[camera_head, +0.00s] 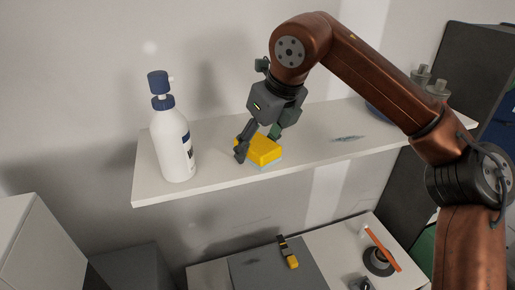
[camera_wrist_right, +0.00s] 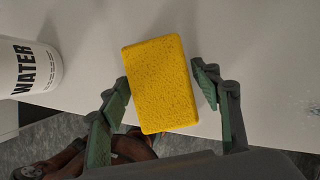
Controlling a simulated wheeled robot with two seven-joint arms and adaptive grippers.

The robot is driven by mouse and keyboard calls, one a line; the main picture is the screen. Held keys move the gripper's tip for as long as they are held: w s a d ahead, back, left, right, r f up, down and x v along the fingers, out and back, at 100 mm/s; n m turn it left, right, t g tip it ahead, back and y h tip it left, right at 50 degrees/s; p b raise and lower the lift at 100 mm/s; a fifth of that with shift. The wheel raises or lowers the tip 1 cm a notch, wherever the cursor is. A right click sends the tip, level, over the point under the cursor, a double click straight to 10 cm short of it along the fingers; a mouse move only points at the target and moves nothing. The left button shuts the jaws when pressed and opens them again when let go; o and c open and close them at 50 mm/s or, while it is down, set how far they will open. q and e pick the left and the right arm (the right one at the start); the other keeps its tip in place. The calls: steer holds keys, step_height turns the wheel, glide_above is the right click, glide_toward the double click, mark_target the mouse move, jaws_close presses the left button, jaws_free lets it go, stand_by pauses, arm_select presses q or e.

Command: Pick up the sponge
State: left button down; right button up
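The yellow sponge (camera_head: 262,149) lies on the white shelf (camera_head: 210,180), near its front edge. In the head view a light-blue underside shows below the yellow. My right gripper (camera_head: 260,142) is at the sponge from above, with one finger at its left end and the other behind it. In the right wrist view the sponge (camera_wrist_right: 160,84) lies between the two green-padded fingers of the right gripper (camera_wrist_right: 165,100). The fingers are spread; a gap shows on the right side, and the left finger is close to the sponge's edge. My left gripper is in neither view.
A white bottle with a blue pump top (camera_head: 174,140) stands left of the sponge; its label reads WATER in the right wrist view (camera_wrist_right: 25,68). A dark smear (camera_head: 347,139) marks the shelf to the right. A lower surface (camera_head: 330,255) holds a yellow-and-black tool (camera_head: 289,253).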

mark_target(254, 140)
steer(key=c, duration=0.9)
steer(key=shift+r, duration=0.3)
step_height(254, 140, up, 2)
steer(key=shift+a+r+b, duration=0.1)
steer(key=shift+r+b, duration=0.15)
steer(key=shift+b, duration=0.15)
steer(key=s+r, duration=0.1)
steer(key=r, duration=0.1)
steer(key=s+d+r, duration=0.1)
steer(key=r, duration=0.1)
steer(key=s+d+r+b, duration=0.1)
steer(key=s+r, duration=0.1)
steer(key=shift+d, duration=0.2)
steer(key=s+d+r, duration=0.1)
steer(key=s, duration=0.1)
steer(key=s+d+r, duration=0.2)
steer(key=s, duration=0.1)
steer(key=s+d+r+b, duration=0.1)
steer(key=s+d, duration=0.1)
steer(key=s, duration=0.1)
steer(key=shift+r, duration=0.2)
